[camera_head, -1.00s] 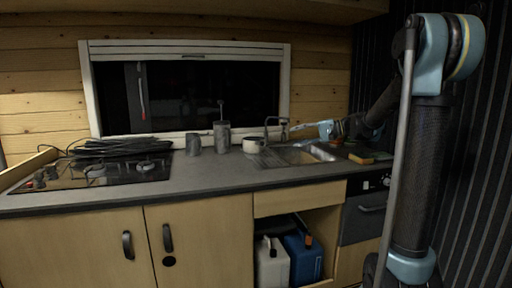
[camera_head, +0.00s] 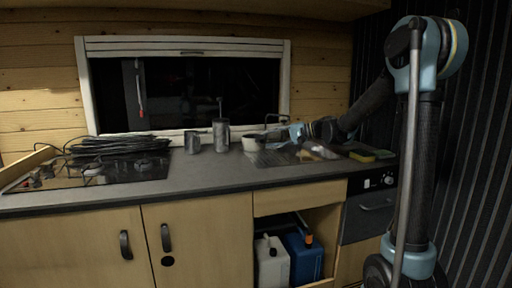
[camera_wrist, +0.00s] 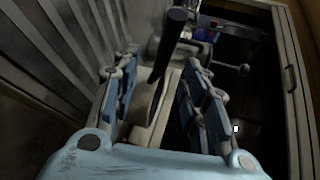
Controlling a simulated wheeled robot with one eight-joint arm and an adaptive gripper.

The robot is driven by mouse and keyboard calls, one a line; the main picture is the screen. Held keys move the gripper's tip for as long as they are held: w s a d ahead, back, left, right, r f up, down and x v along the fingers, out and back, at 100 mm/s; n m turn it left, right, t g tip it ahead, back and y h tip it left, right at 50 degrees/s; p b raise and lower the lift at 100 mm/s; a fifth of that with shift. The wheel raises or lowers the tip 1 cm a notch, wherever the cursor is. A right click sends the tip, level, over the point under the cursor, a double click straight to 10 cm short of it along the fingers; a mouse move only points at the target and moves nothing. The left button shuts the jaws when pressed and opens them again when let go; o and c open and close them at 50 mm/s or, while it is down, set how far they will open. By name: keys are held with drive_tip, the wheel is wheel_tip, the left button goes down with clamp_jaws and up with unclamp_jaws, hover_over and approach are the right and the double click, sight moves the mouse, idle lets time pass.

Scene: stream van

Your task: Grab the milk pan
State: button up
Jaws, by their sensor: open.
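The milk pan (camera_head: 252,143), a small pale pot with a dark rim, appears to stand upright on the counter left of the sink in the head view. My gripper (camera_head: 297,132) is to its right, near the tap and apart from the pan. In the wrist view my gripper (camera_wrist: 161,70) is open, its blue fingers spread.
The tap (camera_head: 272,121) rises behind the sink, close to my gripper. A tall dark canister (camera_head: 221,134) and a dark mug (camera_head: 192,142) stand left of the pan. A hob (camera_head: 95,172) with black cable lies farther left. The counter front (camera_head: 205,178) is clear.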

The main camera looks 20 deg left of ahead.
sight(256, 143)
drive_tip(key=shift+s+x, duration=0.15)
drive_tip(key=shift+x, duration=1.15)
drive_tip(key=shift+s+x, duration=0.1)
drive_tip(key=shift+x, duration=1.2)
drive_tip(key=shift+r, duration=0.1)
clamp_jaws()
